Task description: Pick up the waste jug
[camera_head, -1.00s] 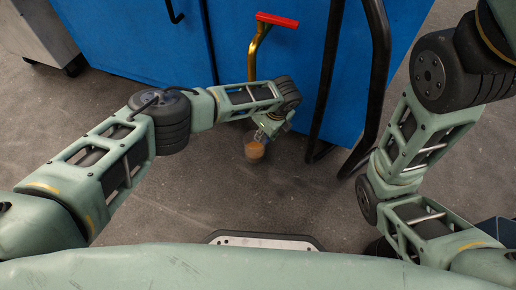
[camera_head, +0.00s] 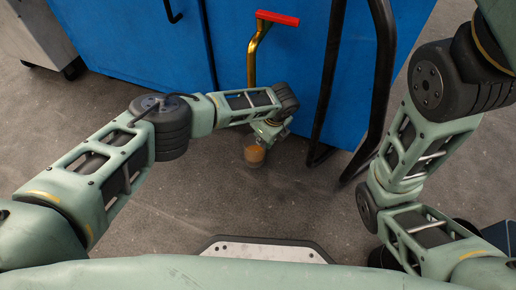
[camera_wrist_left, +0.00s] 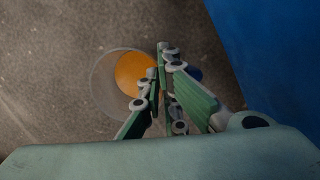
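The waste jug appears to be the small translucent vessel with orange-brown contents (camera_head: 254,155), low over the floor in front of the blue cabinet. In the left wrist view I look down on its round grey outline and orange disc (camera_wrist_left: 130,72). My left gripper (camera_head: 262,137) is just above it, pointing down. In the wrist view its fingers (camera_wrist_left: 160,68) overlap the jug's right side, with tips close together. I cannot tell whether they touch or hold it. Any handle on the jug is hidden or unclear. My right gripper is out of view.
The blue cabinet (camera_head: 120,40) stands behind the jug. A brass lever with a red grip (camera_head: 277,18) rises in front of it. Black tubular bars (camera_head: 383,90) stand close to the right of my left gripper. Grey floor (camera_head: 180,205) is clear nearer to me.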

